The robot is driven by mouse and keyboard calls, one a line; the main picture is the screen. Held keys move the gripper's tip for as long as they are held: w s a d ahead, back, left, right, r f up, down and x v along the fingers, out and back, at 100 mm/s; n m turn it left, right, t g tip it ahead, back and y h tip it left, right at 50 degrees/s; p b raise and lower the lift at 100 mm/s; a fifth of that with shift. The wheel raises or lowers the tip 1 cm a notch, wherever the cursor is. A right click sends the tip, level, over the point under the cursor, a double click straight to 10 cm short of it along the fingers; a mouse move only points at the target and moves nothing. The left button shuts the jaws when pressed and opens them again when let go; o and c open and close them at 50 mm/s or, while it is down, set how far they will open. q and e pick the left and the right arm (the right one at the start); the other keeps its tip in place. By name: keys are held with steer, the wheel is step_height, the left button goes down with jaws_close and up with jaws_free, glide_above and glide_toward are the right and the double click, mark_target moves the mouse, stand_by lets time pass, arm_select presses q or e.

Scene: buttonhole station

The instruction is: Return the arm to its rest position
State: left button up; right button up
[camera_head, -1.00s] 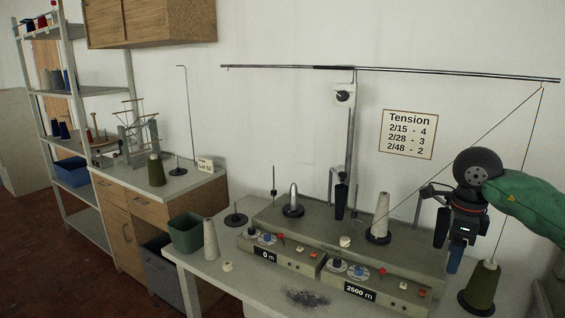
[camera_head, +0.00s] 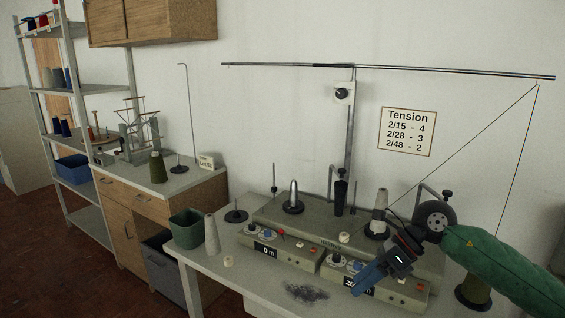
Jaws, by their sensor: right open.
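My right arm, in a green sleeve (camera_head: 510,265), comes in from the right. Its gripper (camera_head: 362,288) is open and points down and left, in front of the winding machine (camera_head: 345,238). It covers part of the right-hand display and controls. I see nothing between its fingers, though the tips are small and dark. A white cone (camera_head: 380,205) stands on the machine just behind the wrist. An olive cone (camera_head: 472,292) stands at the far right, partly hidden by the sleeve. My left gripper is not in view.
A thread runs from the overhead rod (camera_head: 400,70) down past the right arm. A side cabinet (camera_head: 160,205) and shelf stand at the left.

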steer(key=w+a+r+m+t+y, duration=0.2)
steer(key=w+a+m+t+y, duration=0.1)
steer(key=a+m+t+y, duration=0.95)
steer(key=w+d+f+m+t+h, duration=0.1)
steer(key=d+f+m+t+h, duration=0.2)
steer(key=d+f+m+h, duration=0.6)
steer(key=d+f+m+t+h, duration=0.25)
steer(key=f+m+h, duration=0.8)
steer(key=m, duration=0.65)
steer(key=s+d+f+m+g+h, duration=0.1)
steer(key=s+f+m+g, duration=0.15)
steer(key=s+f, duration=0.5)
steer(key=s+d+f+m+g+h, duration=0.15)
steer(key=s+f+g, duration=0.25)
steer(key=f, duration=0.6)
steer(key=s+a+f+m+g, duration=0.1)
steer(key=s+f+g, duration=0.2)
steer(key=s, duration=0.3)
steer(key=s+a+f+m+g+y, duration=0.1)
steer(key=s+f+g, duration=0.1)
steer(key=s+f, duration=0.2)
steer(key=s+a+f+m+g, duration=0.1)
steer(key=s+f+g, duration=0.2)
steer(key=s, duration=0.7)
steer(key=shift+s+a+f+m+g, duration=0.2)
steer(key=shift+f+m+g, duration=0.15)
steer(key=shift+f, duration=0.35)
steer(key=shift+d, duration=0.1)
